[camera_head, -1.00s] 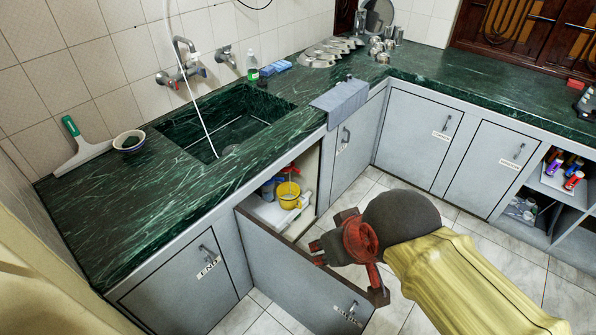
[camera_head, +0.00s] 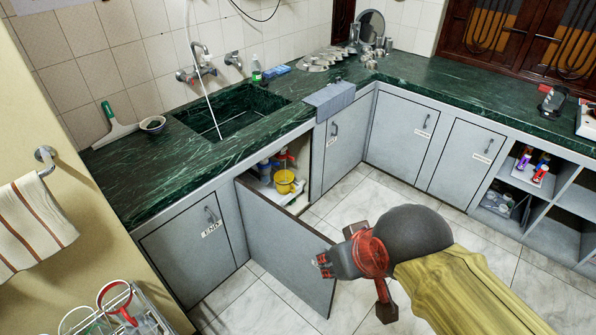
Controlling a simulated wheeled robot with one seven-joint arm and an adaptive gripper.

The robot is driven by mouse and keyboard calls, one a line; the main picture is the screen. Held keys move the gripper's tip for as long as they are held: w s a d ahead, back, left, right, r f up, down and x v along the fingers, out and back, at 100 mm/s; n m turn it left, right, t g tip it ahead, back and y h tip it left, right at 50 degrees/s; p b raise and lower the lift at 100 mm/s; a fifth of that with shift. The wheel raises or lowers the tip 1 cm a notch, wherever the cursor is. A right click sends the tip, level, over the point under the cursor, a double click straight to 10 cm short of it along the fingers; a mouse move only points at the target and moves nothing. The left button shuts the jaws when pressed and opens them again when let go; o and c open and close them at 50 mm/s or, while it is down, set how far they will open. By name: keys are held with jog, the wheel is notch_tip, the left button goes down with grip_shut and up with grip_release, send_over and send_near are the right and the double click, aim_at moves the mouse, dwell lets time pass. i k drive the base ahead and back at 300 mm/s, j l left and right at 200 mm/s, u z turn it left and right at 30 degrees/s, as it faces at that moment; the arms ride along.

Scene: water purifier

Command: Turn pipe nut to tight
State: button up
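I cannot make out a pipe nut in this view. Below the sink, a cabinet door (camera_head: 285,240) stands open, showing a yellow mug (camera_head: 285,182) and blue and red items inside. The inside is partly hidden by shadow and the door. My gripper (camera_head: 322,265) hangs in front of the open door, over the floor, apart from the tap and the sink. Its fingers are small here, and I cannot tell whether they are open.
The dark green counter (camera_head: 150,175) runs along the wall and turns right. A grey cloth (camera_head: 330,100) hangs over its edge. A striped towel (camera_head: 30,225) and a dish rack (camera_head: 120,315) are at the left. The tiled floor (camera_head: 370,195) is clear beside my arm.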

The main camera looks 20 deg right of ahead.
aim_at(287, 155)
jog(key=u, duration=0.4)
jog(key=k+u, duration=0.15)
jog(key=u, duration=0.65)
jog(key=k+j+u, duration=0.1)
jog(key=u, duration=0.3)
jog(key=l+u, duration=0.1)
jog(key=l, duration=0.55)
jog(key=l+u, duration=0.1)
jog(key=l, duration=0.55)
jog(key=k+l+u, duration=0.15)
jog(key=l, duration=0.45)
jog(key=k+l+u, duration=0.1)
jog(key=l, duration=0.55)
jog(key=k+l, duration=0.1)
jog(key=l, duration=0.95)
jog(key=k+l, duration=0.15)
jog(key=l, duration=0.35)
jog(key=k+l, duration=0.1)
jog(key=l, duration=0.45)
